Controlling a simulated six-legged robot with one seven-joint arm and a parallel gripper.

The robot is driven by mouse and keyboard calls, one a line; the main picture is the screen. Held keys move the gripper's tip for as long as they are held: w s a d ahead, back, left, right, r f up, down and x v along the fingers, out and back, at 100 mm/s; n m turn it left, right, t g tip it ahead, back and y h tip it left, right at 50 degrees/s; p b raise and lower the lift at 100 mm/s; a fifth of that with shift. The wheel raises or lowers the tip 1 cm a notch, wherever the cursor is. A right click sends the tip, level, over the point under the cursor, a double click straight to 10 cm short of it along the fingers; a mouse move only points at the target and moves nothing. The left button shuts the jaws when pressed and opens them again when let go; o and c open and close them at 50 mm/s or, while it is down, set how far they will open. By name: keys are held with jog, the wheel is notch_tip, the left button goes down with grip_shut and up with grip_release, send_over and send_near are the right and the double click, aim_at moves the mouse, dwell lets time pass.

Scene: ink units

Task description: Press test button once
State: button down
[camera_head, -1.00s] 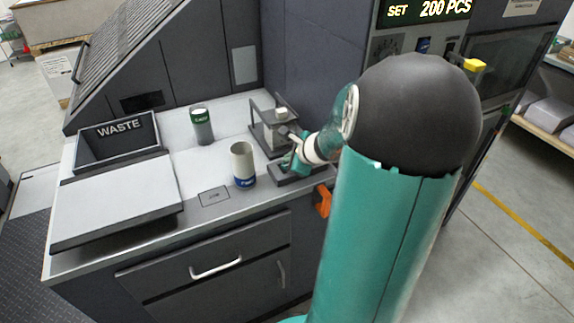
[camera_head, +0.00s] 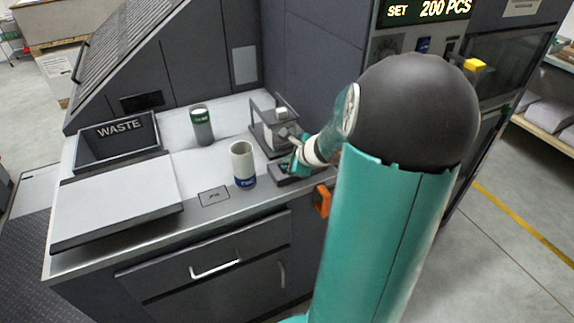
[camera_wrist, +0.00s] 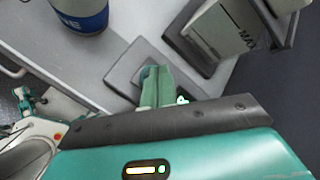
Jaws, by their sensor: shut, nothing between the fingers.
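No button marked as the test button can be read in either view. A low dark block (camera_head: 283,178) sits on the counter, in front of a small framed device (camera_head: 270,128). My gripper (camera_head: 296,167) is shut and empty, pointing down over this block. In the wrist view my green fingers (camera_wrist: 157,82) are together over the dark block (camera_wrist: 124,72); they hide part of its top. I cannot tell whether they touch it.
A blue-labelled cup (camera_head: 243,168) stands left of my gripper, and a green-labelled one (camera_head: 202,128) farther back. A waste bin (camera_head: 118,140) is at the left. An orange handle (camera_head: 322,201) sits below the counter edge.

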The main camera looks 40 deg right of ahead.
jog(key=shift+f, duration=0.15)
dwell(0.4)
jog(key=shift+r, duration=0.95)
jog(key=shift+r, duration=2.5)
